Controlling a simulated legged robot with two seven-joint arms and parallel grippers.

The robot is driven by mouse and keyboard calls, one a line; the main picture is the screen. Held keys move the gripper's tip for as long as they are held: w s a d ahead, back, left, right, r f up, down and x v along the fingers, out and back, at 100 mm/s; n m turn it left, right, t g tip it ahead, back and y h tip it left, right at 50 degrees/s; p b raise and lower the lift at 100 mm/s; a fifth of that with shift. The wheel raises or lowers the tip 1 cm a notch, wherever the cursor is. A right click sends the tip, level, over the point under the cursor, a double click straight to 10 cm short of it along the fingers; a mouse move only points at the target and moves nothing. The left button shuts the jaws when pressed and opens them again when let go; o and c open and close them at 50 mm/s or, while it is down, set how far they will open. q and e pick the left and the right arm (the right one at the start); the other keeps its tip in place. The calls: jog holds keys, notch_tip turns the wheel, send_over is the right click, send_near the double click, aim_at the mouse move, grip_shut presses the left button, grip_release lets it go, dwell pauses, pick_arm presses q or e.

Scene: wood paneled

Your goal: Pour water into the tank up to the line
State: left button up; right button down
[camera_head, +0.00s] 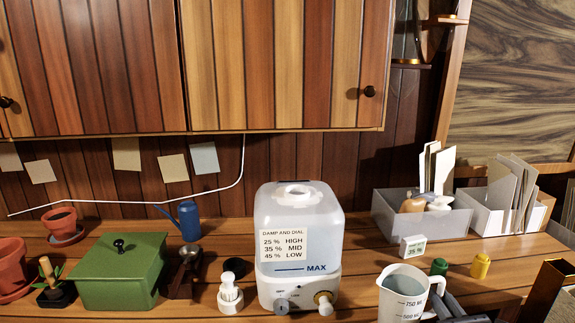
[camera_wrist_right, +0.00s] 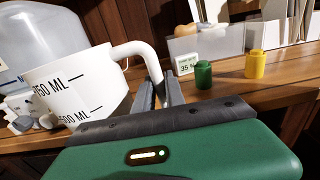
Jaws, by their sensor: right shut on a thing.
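The tank (camera_head: 330,225) is a translucent white container on a white base in the middle of the table, with a round opening on top and a blue MAX line low on its front. Its water level is hard to make out. It also shows at the left of the right wrist view (camera_wrist_right: 45,40). The white measuring jug (camera_head: 398,305), marked 750 ML and 500 ML, is right of the tank, roughly upright, with greyish liquid inside. My right gripper (camera_head: 447,302) is shut on the jug's handle (camera_wrist_right: 130,52), its dark fingers (camera_wrist_right: 160,92) around it. My left gripper is not in view.
A small display (camera_head: 413,249) reads 35 %. Green (camera_head: 439,267) and yellow (camera_head: 480,266) bottles stand right of the jug, with grey (camera_head: 455,220) and white (camera_head: 490,218) bins behind.

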jog(key=s+a+f, duration=0.3)
jog(key=a+f, duration=0.4)
jog(key=s+a+f+m+h, duration=0.1)
jog(key=s+a+f, duration=0.2)
jog(key=a+f, duration=0.4)
jog(key=shift+a+f, duration=0.3)
jog(key=shift+f, duration=0.2)
jog(key=shift+r, duration=0.1)
